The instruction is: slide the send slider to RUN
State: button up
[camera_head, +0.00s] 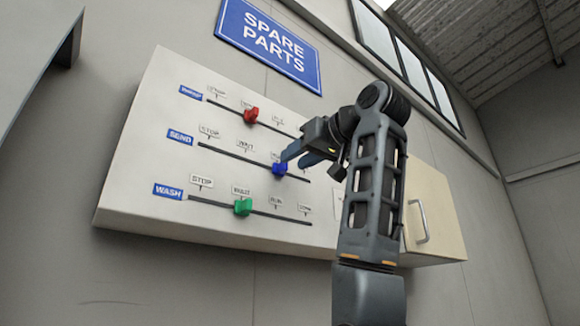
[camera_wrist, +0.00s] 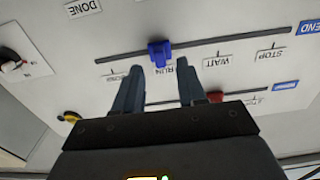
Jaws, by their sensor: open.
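The send slider is the middle track on a white wall panel (camera_head: 150,110), with a blue knob (camera_head: 279,169) right of the WAIT label. My gripper (camera_head: 297,157) is at the panel just above the knob in the head view. In the wrist view its two fingers (camera_wrist: 160,72) are spread, one on each side below the knob, with no visible contact.
A red knob (camera_head: 251,115) is on the track above and a green knob (camera_head: 243,207) on the WASH track below. A cream cabinet with a handle (camera_head: 420,221) is right of my arm. A blue SPARE PARTS sign (camera_head: 268,44) hangs above the panel.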

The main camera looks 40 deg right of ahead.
jog(key=s, duration=0.4)
jog(key=shift+b, duration=0.35)
